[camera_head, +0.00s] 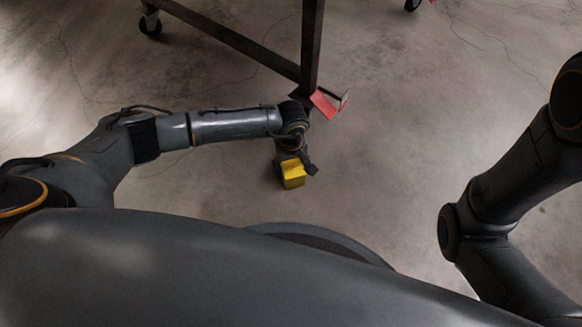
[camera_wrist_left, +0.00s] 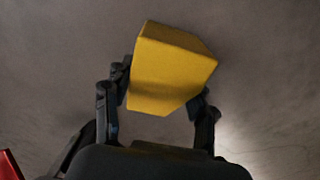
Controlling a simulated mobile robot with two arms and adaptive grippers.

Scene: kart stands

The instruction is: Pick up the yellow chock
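The yellow chock (camera_head: 293,173) shows in the head view below the end of my left arm. It is a solid yellow block with a slanted face. In the left wrist view the yellow chock (camera_wrist_left: 168,70) sits between the two fingers of my left gripper (camera_wrist_left: 160,105), one finger at each side and against it. The left gripper (camera_head: 293,165) also shows in the head view, pointing down, partly hidden by its own wrist. Whether the chock touches the floor is hard to tell. My right arm is at the right edge, and its gripper is out of the frame.
A dark metal stand (camera_head: 312,45) with caster wheels is just beyond my left wrist. A red piece (camera_head: 324,104) is at the foot of its leg, close to the wrist. The concrete floor (camera_head: 390,130) to the right is clear.

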